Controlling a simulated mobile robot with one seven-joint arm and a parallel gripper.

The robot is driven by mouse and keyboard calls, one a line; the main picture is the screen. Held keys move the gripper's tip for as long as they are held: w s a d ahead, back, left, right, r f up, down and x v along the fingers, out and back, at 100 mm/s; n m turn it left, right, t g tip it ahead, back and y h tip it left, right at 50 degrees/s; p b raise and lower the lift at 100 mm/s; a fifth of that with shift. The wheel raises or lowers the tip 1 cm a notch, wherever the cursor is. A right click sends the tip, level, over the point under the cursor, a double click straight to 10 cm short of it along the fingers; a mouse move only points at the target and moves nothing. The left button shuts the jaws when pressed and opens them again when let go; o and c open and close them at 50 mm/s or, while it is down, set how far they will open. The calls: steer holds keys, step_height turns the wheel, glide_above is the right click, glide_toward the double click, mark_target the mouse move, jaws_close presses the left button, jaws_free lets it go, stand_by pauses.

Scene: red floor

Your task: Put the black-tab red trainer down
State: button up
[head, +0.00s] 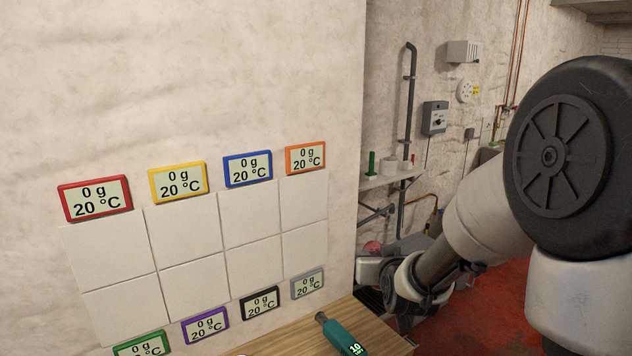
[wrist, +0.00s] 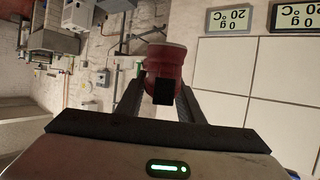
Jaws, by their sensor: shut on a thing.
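The red trainer (wrist: 168,62) is between the two dark fingers of my gripper (wrist: 161,90) in the wrist view. Its black tab (wrist: 162,92) faces the wrist camera. My gripper is shut on it. In the head view, a small part of the red trainer (head: 372,247) shows just above my gripper (head: 374,262), right of the pale wall's corner. The rest of it is hidden there. The trainer is held up in the air, apart from the wooden worktop (head: 290,338) at the bottom of the head view.
A teal device (head: 342,334) lies on the worktop near its right end. White tiles (head: 191,239) with colour-framed displays cover the wall above it. A small shelf (head: 390,180) with a green item and white cups is behind. Red floor (head: 455,325) lies right of the worktop.

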step_height(320, 180, up, 8)
steer(key=p, duration=0.5)
steer(key=shift+f, duration=0.15)
steer(key=s+f, duration=0.3)
steer(key=f, duration=0.3)
steer(key=s+f, duration=0.3)
steer(key=f, duration=0.4)
steer(key=shift+s, duration=0.35)
